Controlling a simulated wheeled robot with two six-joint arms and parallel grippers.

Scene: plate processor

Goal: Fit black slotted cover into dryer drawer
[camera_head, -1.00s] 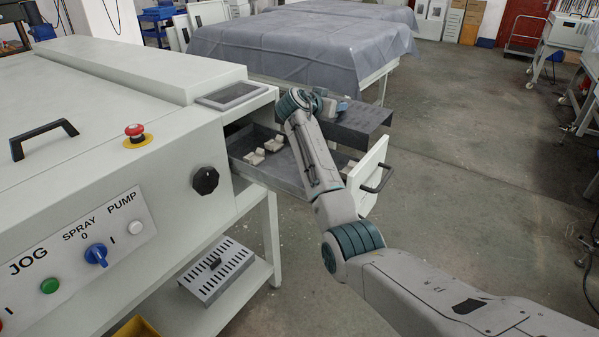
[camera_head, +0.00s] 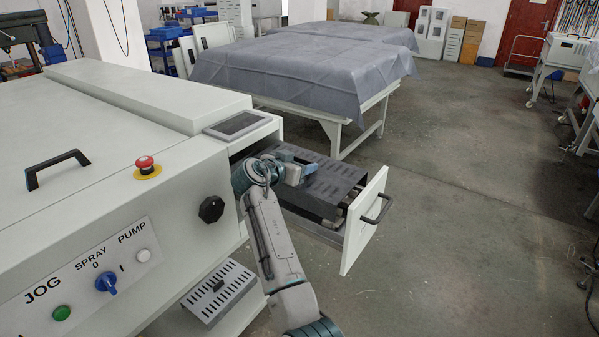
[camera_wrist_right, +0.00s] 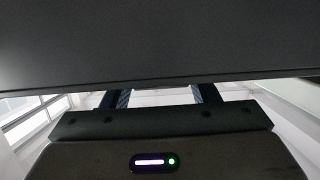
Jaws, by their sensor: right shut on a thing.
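The black slotted cover (camera_head: 330,183) is over the open dryer drawer, its slotted top facing up. The drawer's white front panel (camera_head: 364,222) with its dark handle stands pulled out to the right. My right gripper (camera_head: 300,172) is shut on the cover near its left end. The cover's dark face (camera_wrist_right: 160,40) fills the upper part of the right wrist view, with the gripper's fingers (camera_wrist_right: 160,97) partly hidden behind it. I cannot tell whether the cover touches the drawer's rim. My left gripper is not in view.
The white machine (camera_head: 130,110) with its knob and red button fills the left. A grey slotted box (camera_head: 217,291) lies on the shelf below. A cloth-covered table (camera_head: 300,70) stands behind.

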